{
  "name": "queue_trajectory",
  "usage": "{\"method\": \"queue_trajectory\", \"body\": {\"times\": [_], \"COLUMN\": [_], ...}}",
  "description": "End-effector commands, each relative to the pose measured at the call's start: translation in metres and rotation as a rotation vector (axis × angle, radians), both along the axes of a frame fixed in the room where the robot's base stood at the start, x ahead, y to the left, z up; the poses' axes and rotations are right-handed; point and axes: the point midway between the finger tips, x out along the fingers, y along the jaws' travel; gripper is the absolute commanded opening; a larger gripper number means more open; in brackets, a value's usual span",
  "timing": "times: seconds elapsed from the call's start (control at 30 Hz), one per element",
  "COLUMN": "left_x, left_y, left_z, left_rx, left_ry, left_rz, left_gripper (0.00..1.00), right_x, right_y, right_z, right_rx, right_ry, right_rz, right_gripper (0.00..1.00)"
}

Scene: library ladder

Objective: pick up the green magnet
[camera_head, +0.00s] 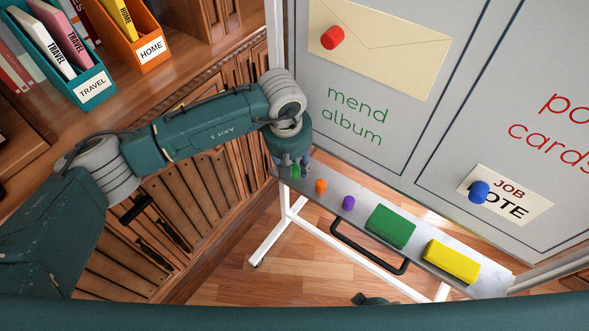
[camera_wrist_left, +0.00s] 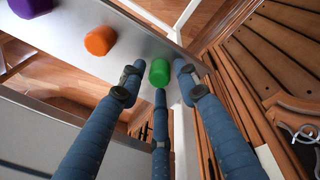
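The green magnet (camera_wrist_left: 160,72) is a small cylinder on the left end of the whiteboard's metal tray (camera_wrist_left: 75,40). My left gripper (camera_wrist_left: 160,80) is open, with its blue fingers spread around the magnet. Gaps show between the magnet and the two side fingertips; the third finger's tip is right by it, and I cannot tell whether it touches. In the head view the left gripper (camera_head: 292,168) is at the tray's left end and the green magnet (camera_head: 295,172) is partly hidden by the fingers. My right gripper is not in view.
On the tray, going right, are an orange magnet (camera_head: 320,186), a purple magnet (camera_head: 348,202), a green block (camera_head: 390,226) and a yellow block (camera_head: 451,261). The whiteboard (camera_head: 400,150) rises behind, bearing a red magnet (camera_head: 332,37) and a blue magnet (camera_head: 479,192). Wooden cabinets (camera_head: 180,210) stand left.

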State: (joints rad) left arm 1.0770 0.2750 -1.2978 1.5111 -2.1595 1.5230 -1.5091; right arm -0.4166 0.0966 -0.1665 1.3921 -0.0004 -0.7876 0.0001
Motion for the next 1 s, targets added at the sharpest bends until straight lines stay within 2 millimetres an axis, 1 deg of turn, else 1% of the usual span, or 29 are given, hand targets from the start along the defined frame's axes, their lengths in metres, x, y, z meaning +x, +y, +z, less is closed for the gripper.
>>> {"method": "queue_trajectory", "body": {"times": [0.17,0.27,0.3,0.33,0.63,0.73,0.87,1.0], "left_x": [0.000,0.000,0.000,0.000,0.000,0.001,0.001,0.002], "left_y": [0.000,0.000,0.000,0.000,0.000,0.000,0.000,0.000], "left_z": [0.000,0.000,0.000,0.000,0.001,0.006,0.027,0.056], "left_rx": [-0.001,-0.001,-0.001,-0.001,-0.001,-0.002,-0.002,-0.002], "left_ry": [0.000,0.000,0.000,0.000,0.000,-0.001,-0.005,-0.005], "left_rz": [0.000,0.000,0.000,0.000,0.000,0.000,-0.001,-0.001], "left_gripper": [0.32,0.14,0.06,0.05,0.05,0.05,0.05,0.05], "right_x": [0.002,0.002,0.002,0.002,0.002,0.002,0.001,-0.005], "right_y": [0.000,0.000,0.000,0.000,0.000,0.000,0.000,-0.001], "right_z": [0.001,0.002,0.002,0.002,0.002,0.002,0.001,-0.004], "right_rx": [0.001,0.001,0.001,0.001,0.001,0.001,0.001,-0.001], "right_ry": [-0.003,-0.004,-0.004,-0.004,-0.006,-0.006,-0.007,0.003], "right_rz": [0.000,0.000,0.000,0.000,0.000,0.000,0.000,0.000], "right_gripper": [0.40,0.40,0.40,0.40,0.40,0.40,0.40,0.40]}}
